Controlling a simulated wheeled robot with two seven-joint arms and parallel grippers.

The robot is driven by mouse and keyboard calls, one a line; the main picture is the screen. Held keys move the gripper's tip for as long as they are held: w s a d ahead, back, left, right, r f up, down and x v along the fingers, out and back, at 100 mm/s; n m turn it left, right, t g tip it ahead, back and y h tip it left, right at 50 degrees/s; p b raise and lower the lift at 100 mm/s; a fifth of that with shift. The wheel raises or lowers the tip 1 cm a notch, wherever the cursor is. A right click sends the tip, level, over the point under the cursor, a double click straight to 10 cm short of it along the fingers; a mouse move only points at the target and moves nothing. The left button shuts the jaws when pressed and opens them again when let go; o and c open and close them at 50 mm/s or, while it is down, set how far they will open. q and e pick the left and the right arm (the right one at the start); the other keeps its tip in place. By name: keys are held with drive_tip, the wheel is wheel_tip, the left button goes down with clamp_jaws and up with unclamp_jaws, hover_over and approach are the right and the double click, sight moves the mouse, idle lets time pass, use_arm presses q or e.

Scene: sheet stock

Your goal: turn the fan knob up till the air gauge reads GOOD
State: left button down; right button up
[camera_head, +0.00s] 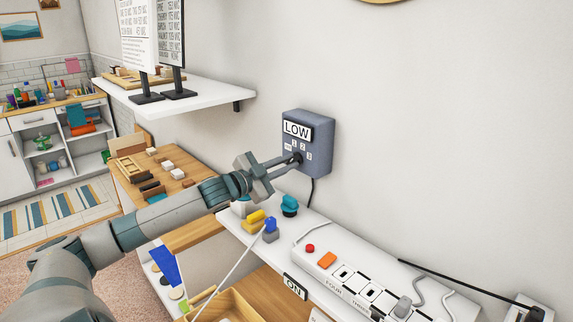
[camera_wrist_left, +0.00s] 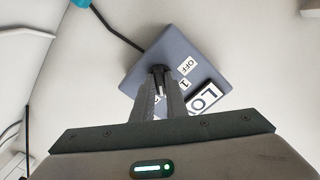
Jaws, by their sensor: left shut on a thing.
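A grey-blue control box (camera_head: 318,132) is fixed to the wall, and its display sign (camera_head: 296,130) reads LOW. The box (camera_wrist_left: 205,50) also shows in the left wrist view, with OFF and 1 labels and part of the sign. My left gripper (camera_head: 294,160) is at the lower front of the box, shut on the dark fan knob (camera_wrist_left: 159,72). The fingers partly hide the knob, and I cannot tell which label it points to. My right gripper is not in view.
A white shelf (camera_head: 342,270) below the box holds a power strip (camera_head: 370,285), a teal knobbed item (camera_head: 289,205) and yellow and blue pieces. A black cord hangs from the box. A higher white shelf (camera_head: 205,98) with sign boards is at left.

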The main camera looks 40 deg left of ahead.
use_arm(q)
drive_tip(key=shift+m, duration=2)
drive_tip(key=c, duration=1.8)
unclamp_jaws()
drive_tip(key=shift+o, duration=0.2)
drive_tip(key=shift+s, duration=0.2)
drive_tip(key=s+a, duration=0.1)
drive_tip(key=s, duration=1.6)
drive_tip(key=shift+a+b, duration=0.2)
drive_tip(key=shift+b, duration=0.2)
